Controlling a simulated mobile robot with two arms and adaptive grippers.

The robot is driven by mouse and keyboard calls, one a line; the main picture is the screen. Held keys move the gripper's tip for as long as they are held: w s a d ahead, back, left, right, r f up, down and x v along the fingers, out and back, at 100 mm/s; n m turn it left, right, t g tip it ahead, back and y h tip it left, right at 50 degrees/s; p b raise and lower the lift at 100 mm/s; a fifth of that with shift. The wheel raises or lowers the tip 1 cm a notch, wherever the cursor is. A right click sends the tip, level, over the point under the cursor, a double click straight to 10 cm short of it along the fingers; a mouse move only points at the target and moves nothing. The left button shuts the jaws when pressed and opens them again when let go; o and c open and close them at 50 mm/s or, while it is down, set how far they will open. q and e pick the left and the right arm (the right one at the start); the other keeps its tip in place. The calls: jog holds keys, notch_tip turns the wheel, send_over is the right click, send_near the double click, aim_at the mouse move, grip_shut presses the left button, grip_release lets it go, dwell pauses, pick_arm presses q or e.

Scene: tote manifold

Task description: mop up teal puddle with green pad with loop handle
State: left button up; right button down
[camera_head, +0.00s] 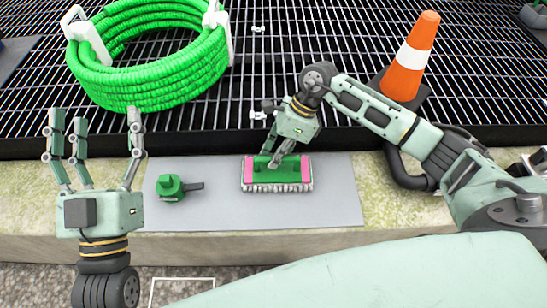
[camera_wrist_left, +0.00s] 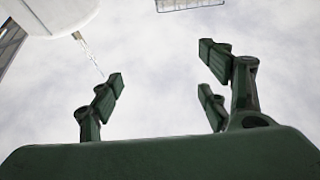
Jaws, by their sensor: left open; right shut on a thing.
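The green pad (camera_head: 262,175) has pink ends and a grey fringe along its front edge. It lies on a flat grey mat (camera_head: 220,212) on the stone ledge. My right gripper (camera_head: 276,164) reaches down from above and is shut on the pad's top; its fingers cover the loop handle. My left gripper (camera_head: 95,118) is raised at the left, open and empty, fingers pointing up. Its spread fingers also show in the left wrist view (camera_wrist_left: 165,70) with nothing between them. I see no teal puddle; whether some lies under the pad I cannot tell.
A green valve-like part (camera_head: 171,187) sits on the mat left of the pad. A coiled green hose (camera_head: 150,60) and an orange-white cone (camera_head: 413,57) stand on the dark grating (camera_head: 290,40) behind. The mat right of the pad is clear.

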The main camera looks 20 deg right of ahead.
jog(key=shift+w+d+r, duration=0.1)
jog(key=shift+w, duration=0.1)
jog(key=shift+s+r+p, duration=0.2)
jog(key=shift+r+p, duration=0.2)
jog(key=shift+r, duration=0.8)
jog(key=shift+r+p, duration=0.5)
jog(key=shift+p, duration=0.05)
jog(key=shift+r+p, duration=0.35)
jog(key=shift+r, duration=0.1)
jog(key=shift+r+p, duration=0.3)
jog(key=shift+r, duration=0.65)
jog(key=shift+r+p, duration=0.45)
jog(key=shift+p, duration=0.1)
pick_arm(q)
jog(key=s+a+f+g+y, duration=0.2)
jog(key=f+g, duration=0.4)
jog(key=f, duration=0.4)
jog(key=s+a+f+g+y, duration=0.2)
jog(key=f+g, duration=0.4)
jog(key=f, duration=0.4)
jog(key=shift+s+a+f+n, duration=0.3)
jog(key=shift+a+f+n, duration=0.1)
jog(key=shift+a, duration=0.25)
pick_arm(e)
jog(key=shift+r, duration=0.4)
